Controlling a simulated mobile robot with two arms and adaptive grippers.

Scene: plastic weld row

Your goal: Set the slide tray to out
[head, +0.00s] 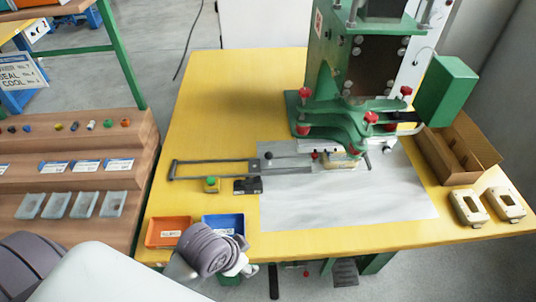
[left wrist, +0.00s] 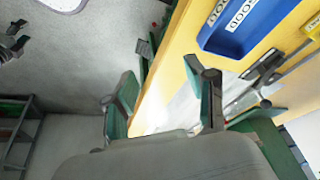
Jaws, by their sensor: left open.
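The slide tray's dark rails (head: 210,168) run left from under the green press (head: 340,115). The left half of the rail frame is empty. A pale beige part (head: 343,161) sits at the right end, under the press head, which partly hides the tray. My right gripper is not seen.
An orange bin (head: 167,232) and a blue bin (head: 222,223) stand at the front left. A green button box (head: 211,184) and a black block (head: 247,186) lie before the rails. A cardboard box (head: 455,150) and two beige housings are at right. The yellow table's back left is clear.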

